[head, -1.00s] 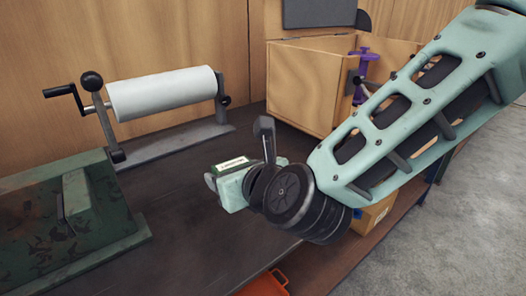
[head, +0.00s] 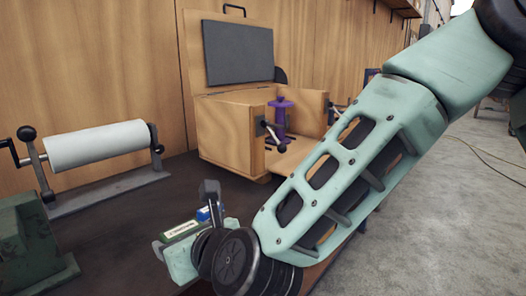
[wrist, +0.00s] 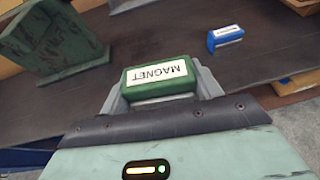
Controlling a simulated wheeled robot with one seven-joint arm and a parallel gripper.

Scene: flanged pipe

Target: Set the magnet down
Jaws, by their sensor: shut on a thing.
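The magnet is a green block with a white label reading MAGNET (wrist: 160,79). In the wrist view it sits between the two grey fingers of my gripper (wrist: 163,92), which is shut on it. In the head view the magnet (head: 181,231) shows at the top of my gripper (head: 172,242), low in the picture, over the front part of the dark bench top (head: 110,228). I cannot tell the gap between the magnet and the bench.
A blue labelled block (wrist: 225,38) lies on the bench beyond the magnet. A green machine (head: 30,245) and a white roll on a stand (head: 97,145) are at the left. An open wooden box (head: 228,135) with a purple part (head: 281,118) stands behind. Bare bench lies between.

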